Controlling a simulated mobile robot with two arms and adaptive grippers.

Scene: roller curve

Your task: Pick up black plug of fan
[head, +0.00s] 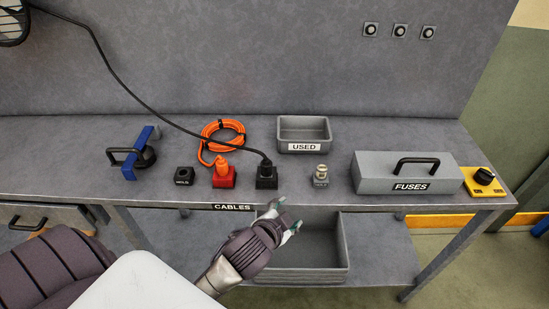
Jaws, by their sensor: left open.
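The black plug (265,165) stands upright in a black socket block (267,183) near the front edge of the bench. Its black cable (140,97) runs up and left to the fan (12,24), which is cut off at the top left corner. My left gripper (287,214) is open and empty, in front of the bench edge, below and slightly right of the plug in the picture. It is apart from the plug. My right gripper is not in view.
Left of the plug are an orange plug (221,162) in a red block (224,180) and an empty-looking black block (184,175). Behind is the USED tray (303,131). Right are a metal fuse (321,173) and the FUSES box (385,178). A grey bin (343,246) sits below.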

